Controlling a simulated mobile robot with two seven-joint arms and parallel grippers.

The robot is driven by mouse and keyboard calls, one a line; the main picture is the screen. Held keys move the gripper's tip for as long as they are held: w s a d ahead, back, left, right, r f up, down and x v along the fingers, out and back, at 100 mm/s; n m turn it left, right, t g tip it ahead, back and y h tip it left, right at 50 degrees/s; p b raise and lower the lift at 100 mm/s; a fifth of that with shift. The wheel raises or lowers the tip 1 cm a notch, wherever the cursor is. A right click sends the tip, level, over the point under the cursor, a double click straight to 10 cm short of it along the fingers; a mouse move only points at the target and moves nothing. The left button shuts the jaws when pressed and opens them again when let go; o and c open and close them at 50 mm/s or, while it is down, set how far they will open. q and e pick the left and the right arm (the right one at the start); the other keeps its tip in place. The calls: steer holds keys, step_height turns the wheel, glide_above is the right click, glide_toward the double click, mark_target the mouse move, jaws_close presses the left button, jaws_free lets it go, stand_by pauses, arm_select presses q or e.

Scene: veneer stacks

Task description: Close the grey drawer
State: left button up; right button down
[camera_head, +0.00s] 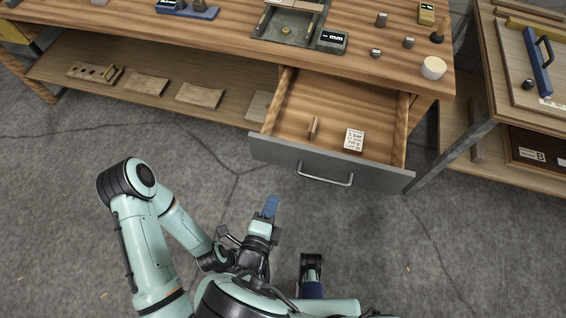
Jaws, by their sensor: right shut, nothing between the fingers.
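The grey drawer (231,147) stands pulled out from under the wooden workbench, with its wooden inside showing. Its grey front carries a bar handle (326,181) and faces me. A small brown wooden piece (313,127) and a white block with dark lettering (354,139) lie inside. My left arm comes in from the left.
The workbench top (230,32) holds small weights, a white round piece (433,68) and a display box (331,41). Its lower shelf (225,107) bears thin wooden sheets. Another shelf unit (487,125) stands close on the right. The concrete floor before the drawer is clear.

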mark_target(288, 158)
steer(key=x, duration=1.2)
steer(key=shift+w+d+r, duration=0.2)
steer(key=shift+w+r, duration=0.05)
steer(key=shift+w, duration=0.2)
arm_select(q)
steer(key=shift+f, duration=0.15)
arm_select(e)
steer(key=shift+w+d, duration=0.1)
steer(key=shift+w, duration=0.3)
steer(key=shift+w, duration=0.1)
